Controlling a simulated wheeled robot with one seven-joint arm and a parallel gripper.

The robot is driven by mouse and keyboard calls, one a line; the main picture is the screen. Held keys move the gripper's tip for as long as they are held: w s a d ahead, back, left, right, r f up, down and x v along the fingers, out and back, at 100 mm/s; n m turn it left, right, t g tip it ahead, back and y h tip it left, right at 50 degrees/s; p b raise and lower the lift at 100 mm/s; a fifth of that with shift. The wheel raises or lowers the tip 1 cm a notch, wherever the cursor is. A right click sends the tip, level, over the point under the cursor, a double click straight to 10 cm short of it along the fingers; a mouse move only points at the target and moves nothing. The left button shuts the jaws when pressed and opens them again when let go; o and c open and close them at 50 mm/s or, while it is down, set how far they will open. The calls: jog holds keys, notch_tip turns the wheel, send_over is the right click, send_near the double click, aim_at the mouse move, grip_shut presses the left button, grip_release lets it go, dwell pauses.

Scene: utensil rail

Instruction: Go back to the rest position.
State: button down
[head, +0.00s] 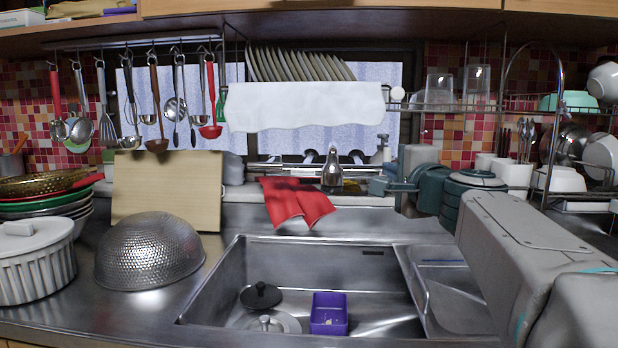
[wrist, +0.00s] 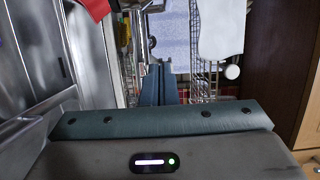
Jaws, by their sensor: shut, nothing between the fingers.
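My gripper (head: 378,187) is at the back right of the sink in the head view, its fingers pointing left. My arm reaches in from the right edge over the right side of the counter. In the wrist view the two dark teal fingers (wrist: 158,72) are together, with nothing between them. The fingertips are near the tap (head: 332,168) and the red cloth (head: 298,202); I cannot tell the exact gap.
The sink (head: 375,270) holds a purple box (head: 328,314). A metal colander (head: 149,252) stands left. Utensils hang from a rail (head: 130,42) at the back left. A white towel (head: 305,106) hangs above the tap. A wire dish rack (head: 520,103) is at the right.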

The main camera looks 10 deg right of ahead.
jog(key=s+a+f+n+g+y+p, duration=0.45)
jog(key=s+a+n+g+p, duration=0.3)
jog(key=a+n+p, duration=0.55)
jog(key=s+d+f+n+g+h+p, duration=0.1)
jog(key=s+f+n+g+h+p, duration=0.1)
jog(key=s+g+p, duration=0.2)
jog(key=s+d+f+n+g+h+p, duration=0.1)
jog(key=s+f+n+g+h+p, duration=0.1)
jog(key=s+p, duration=0.7)
jog(key=shift+s+d+f+g+h, duration=0.3)
jog(key=shift+s+f+g+h, duration=0.2)
jog(key=shift+s+g, duration=0.3)
